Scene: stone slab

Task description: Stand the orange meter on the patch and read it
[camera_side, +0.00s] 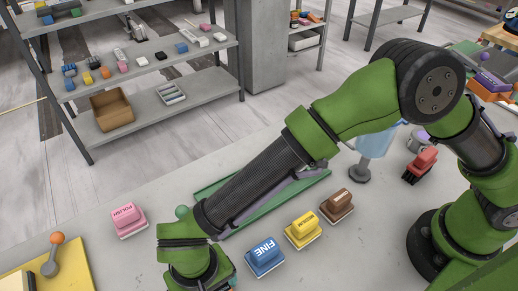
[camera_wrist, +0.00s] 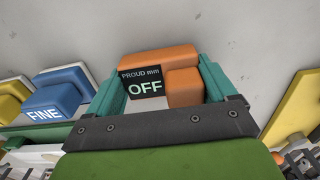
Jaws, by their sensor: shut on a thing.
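The orange meter (camera_wrist: 184,88) is between the two teal fingers of my gripper (camera_wrist: 160,86) in the wrist view. My gripper is shut on it. Its black display reads "PROUD mm" and "OFF". Pale grey surface shows beyond the meter; I cannot tell whether the meter touches it. In the side view my wrist is at the bottom edge, and the meter is hidden or cut off there. I cannot make out the patch in either view.
Blue FINE block (camera_side: 265,255), yellow MEDIUM block (camera_side: 304,229), brown block (camera_side: 337,205) and pink POLISH block (camera_side: 128,219) stand on the grey slab (camera_side: 360,240). A yellow panel (camera_side: 70,275) with an orange-knobbed lever (camera_side: 53,255) is at lower left. A green strip (camera_side: 292,190) lies behind my arm.

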